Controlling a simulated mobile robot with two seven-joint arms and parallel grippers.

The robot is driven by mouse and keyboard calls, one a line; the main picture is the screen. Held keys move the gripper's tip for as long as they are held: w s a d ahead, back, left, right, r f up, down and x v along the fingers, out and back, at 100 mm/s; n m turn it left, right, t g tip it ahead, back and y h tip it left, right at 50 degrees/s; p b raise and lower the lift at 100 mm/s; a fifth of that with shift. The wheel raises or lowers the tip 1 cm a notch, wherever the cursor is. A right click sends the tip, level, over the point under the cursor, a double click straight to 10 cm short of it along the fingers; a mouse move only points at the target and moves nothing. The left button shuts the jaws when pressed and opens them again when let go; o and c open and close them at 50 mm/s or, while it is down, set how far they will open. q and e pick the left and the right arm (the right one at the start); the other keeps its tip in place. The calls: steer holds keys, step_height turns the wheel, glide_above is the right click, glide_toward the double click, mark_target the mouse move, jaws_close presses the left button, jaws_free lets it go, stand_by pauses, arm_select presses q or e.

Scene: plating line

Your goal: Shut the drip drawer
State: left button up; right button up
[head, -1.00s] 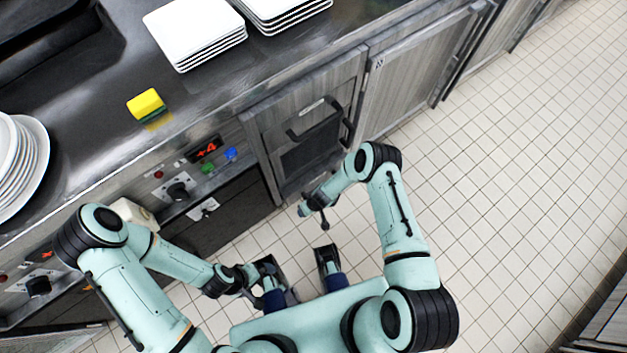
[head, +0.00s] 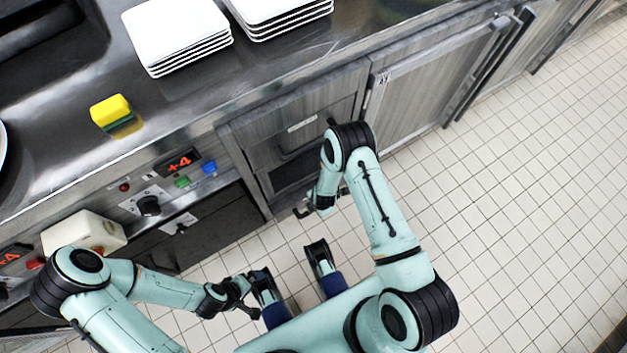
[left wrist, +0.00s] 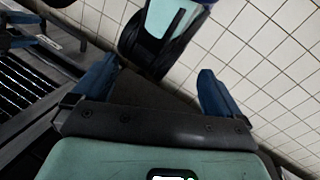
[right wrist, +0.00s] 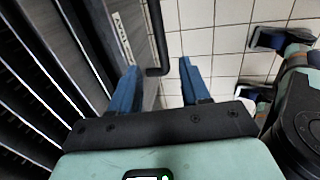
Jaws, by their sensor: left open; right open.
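The likely drip drawer (head: 285,124) is a grey front with a pale label, under the counter in the head view. How far out it stands is unclear. In the right wrist view its labelled front (right wrist: 121,38) stands left, with the dark bar handle (right wrist: 158,45) beside it. My right gripper (head: 301,211) is low in front of it, partly hidden by my arm. Its blue fingers (right wrist: 158,85) are open, and the handle's lower end shows between them; contact cannot be told. My left gripper (head: 246,293) is open and empty above the floor; its fingers (left wrist: 155,88) are spread.
The counter (head: 75,160) holds stacked white plates (head: 178,32) and a yellow-green sponge (head: 112,112). A control panel (head: 150,200) with a knob and red display lies left of the drawer. Cabinet doors (head: 430,95) continue right. The tiled floor (head: 520,200) is clear at right.

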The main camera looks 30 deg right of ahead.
arm_select(q)
steer(key=w+a+f+t+y+b, duration=0.1)
steer(key=w+a+f+b, duration=0.1)
steer(key=w+f+b, duration=0.1)
steer(key=shift+w+a+f+t, duration=0.3)
steer(key=shift+w+f, duration=0.2)
steer(key=shift+w, duration=0.6)
arm_select(e)
steer(key=f, duration=0.3)
steer(key=w+f, duration=0.1)
steer(key=f, duration=0.2)
steer(key=w+f, duration=0.1)
steer(key=f, duration=0.3)
steer(key=shift+a, duration=0.1)
arm_select(q)
steer(key=shift+d, duration=0.1)
